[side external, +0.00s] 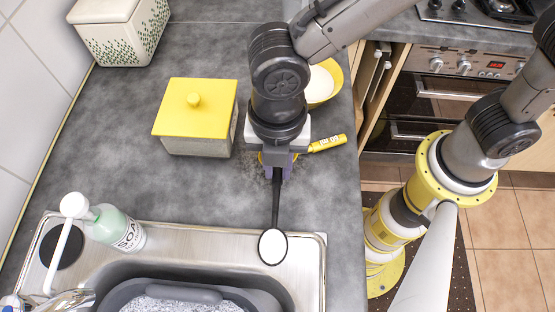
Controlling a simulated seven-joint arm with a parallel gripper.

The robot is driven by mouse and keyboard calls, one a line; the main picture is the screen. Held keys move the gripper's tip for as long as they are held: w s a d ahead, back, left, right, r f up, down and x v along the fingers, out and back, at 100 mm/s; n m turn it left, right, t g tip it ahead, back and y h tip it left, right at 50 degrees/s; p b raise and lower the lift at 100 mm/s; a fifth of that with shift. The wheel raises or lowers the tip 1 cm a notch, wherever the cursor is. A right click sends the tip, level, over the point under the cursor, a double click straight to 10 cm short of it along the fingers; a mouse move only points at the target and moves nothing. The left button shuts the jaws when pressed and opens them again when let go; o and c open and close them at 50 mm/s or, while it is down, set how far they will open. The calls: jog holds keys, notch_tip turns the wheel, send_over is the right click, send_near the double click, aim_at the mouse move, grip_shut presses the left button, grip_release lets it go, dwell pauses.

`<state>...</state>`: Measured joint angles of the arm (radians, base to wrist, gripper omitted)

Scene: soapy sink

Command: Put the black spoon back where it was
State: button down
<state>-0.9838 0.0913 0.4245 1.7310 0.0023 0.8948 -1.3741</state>
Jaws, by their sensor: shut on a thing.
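The black spoon (276,205) has a long dark handle and a bowl with a pale inside. In the side external view it points down the picture from my gripper, and its bowl shows over the sink's metal rim. My gripper (278,168) points down over the grey worktop, right of the yellow-lidded box. It is shut on the upper end of the spoon's handle. The jaws partly hide that end. I cannot tell whether the spoon touches the rim or hangs above it.
A yellow-lidded box (195,118), a yellow marker-like item (328,144) and a yellow bowl (322,84) stand near my gripper. A soap bottle (113,228) stands by the tap. The sink (310,262) holds a dark tub (120,298) with suds. Bare worktop (110,130) lies left.

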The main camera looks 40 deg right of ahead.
jog(key=c, duration=0.8)
grip_release()
notch_tip(320, 180, up, 13)
jog(key=shift+r, duration=0.15)
jog(key=w+d+r+m+t+y, duration=0.1)
jog(key=w+d+r+m+t, duration=0.15)
jog(key=d+m, duration=1.25)
jog(key=s+d+f+m+t, duration=0.1)
jog(key=s+d+f+m, duration=0.1)
jog(key=d+m, duration=0.4)
jog(key=s+d+f+m+t+h, duration=0.1)
jog(key=s+d+m, duration=0.4)
jog(key=d, duration=0.5)
jog(key=shift+d+f+m+t, duration=0.2)
jog(key=shift+f+m+t, duration=0.15)
jog(key=shift+m+t, duration=0.2)
